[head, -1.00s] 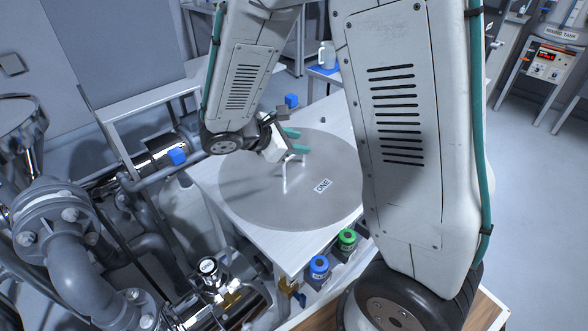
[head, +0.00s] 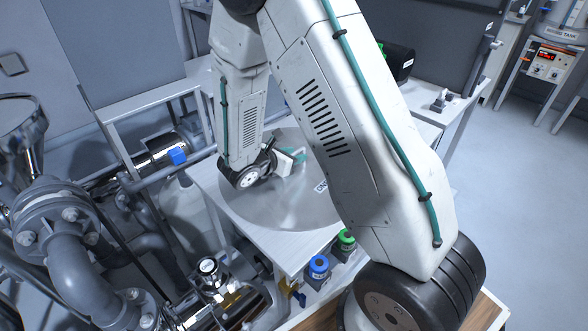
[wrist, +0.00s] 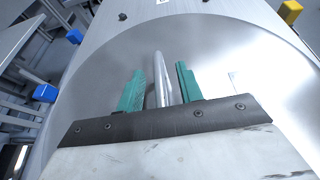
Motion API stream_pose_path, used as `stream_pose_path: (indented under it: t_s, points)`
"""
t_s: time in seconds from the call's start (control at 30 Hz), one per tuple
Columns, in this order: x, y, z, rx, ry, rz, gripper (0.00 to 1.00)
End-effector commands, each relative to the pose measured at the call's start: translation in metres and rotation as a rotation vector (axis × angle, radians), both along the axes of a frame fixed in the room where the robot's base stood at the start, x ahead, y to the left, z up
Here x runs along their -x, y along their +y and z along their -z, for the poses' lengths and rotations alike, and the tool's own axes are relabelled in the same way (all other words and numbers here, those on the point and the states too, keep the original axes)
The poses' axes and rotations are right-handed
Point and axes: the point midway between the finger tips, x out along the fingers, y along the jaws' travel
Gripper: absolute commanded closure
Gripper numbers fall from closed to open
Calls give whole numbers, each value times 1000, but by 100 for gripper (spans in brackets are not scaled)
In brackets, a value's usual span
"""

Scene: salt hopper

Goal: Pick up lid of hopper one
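The lid of hopper one (head: 268,212) is a large round brushed-metal disc on a white top. Its ONE label (head: 320,186) is partly covered by my arm in the head view. In the wrist view the lid (wrist: 235,55) fills most of the picture, and its bar handle (wrist: 160,82) stands between my two green fingers. My gripper (wrist: 160,67) is open, with a narrow gap on each side of the handle. In the head view my gripper (head: 296,155) is low over the lid's middle, and the handle is mostly hidden.
Grey pipes and flanges (head: 65,240) crowd the left. A blue-capped fitting (head: 319,265) and a green-capped one (head: 345,239) sit at the top's near edge. A blue block (head: 177,157) is on the left pipework. Open floor lies to the right.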

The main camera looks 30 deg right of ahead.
Motion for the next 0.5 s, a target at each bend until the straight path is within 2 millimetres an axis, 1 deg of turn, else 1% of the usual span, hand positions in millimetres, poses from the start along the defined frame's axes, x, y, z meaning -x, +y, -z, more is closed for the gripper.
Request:
stream_pose_path:
  t_s: [0.1, 0.27, 0.3, 0.37, 0.4, 0.43, 0.5]
  points:
    - [-1, -5, 2, -1, 1, 1, 64]
    - [-1, -4, 2, -1, -1, 0, 64]
    - [-1, -4, 2, 0, -1, 0, 69]
    - [-1, -4, 2, 0, -1, 0, 86]
    - [-1, -4, 2, 0, -1, 0, 97]
    - [-1, -4, 2, 0, -1, 0, 100]
    - [-1, -4, 2, 0, -1, 0, 100]
